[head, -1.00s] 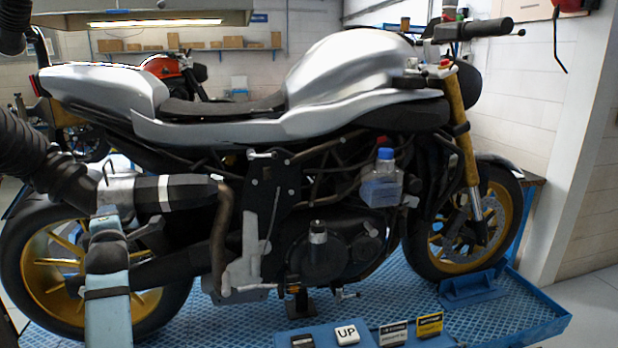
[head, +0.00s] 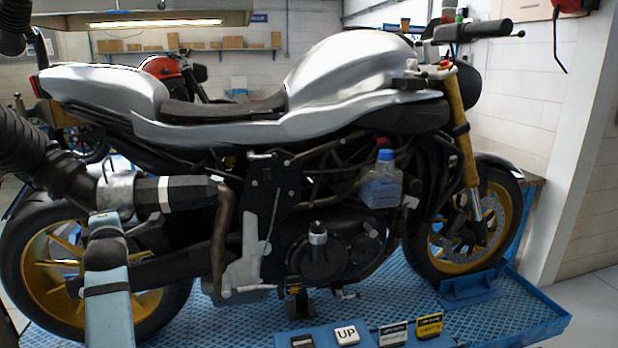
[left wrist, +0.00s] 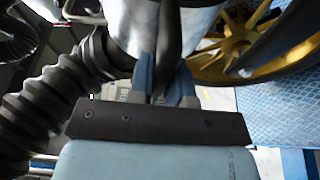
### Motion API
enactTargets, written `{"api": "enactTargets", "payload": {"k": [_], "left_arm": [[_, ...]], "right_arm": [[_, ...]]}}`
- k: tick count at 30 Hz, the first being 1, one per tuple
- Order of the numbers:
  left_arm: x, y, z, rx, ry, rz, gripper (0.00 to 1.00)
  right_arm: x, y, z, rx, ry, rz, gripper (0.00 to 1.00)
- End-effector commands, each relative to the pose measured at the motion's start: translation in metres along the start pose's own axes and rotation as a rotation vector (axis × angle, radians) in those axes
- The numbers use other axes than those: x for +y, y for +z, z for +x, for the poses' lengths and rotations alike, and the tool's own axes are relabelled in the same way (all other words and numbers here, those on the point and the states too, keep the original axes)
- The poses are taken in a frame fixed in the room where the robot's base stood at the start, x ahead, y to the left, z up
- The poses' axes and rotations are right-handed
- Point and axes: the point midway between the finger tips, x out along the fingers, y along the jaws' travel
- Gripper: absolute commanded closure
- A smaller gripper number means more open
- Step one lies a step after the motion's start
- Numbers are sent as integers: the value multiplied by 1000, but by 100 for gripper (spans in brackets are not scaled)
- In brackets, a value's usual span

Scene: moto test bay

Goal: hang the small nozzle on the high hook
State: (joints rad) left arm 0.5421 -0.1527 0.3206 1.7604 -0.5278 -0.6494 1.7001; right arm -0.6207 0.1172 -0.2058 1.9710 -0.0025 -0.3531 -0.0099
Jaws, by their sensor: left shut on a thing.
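The nozzle is a silver clamp piece and a dark cone with a pale band (head: 185,193), on the end of a thick black corrugated hose. It lies roughly level in front of the bike's rear. Its tip overlaps the upper end of the brown exhaust pipe (head: 222,235); I cannot tell whether they touch. My left gripper (head: 108,218) comes up from below at the silver part. In the left wrist view its blue fingers (left wrist: 165,85) are shut on a dark strip below the nozzle's silver body (left wrist: 105,15). I cannot make out the high hook. My right gripper is out of view.
The silver motorcycle (head: 340,75) stands close beyond the nozzle on a blue ramp (head: 480,320). A lit overhead panel (head: 150,18) spans the top left. The corrugated hose (head: 40,150) trails off left. Labelled blocks (head: 346,335) are at the bottom front.

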Motion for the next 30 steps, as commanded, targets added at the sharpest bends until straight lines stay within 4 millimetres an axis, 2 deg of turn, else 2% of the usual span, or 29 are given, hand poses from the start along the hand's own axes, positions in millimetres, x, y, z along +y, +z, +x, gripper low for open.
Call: {"api": "enactTargets", "payload": {"k": [11, 30], "left_arm": [[2, -1, 0, 0, 3, -1, 100], [2, -19, 6, 1, 2, 0, 100]], "right_arm": [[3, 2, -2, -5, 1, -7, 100], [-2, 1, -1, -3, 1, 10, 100]]}}
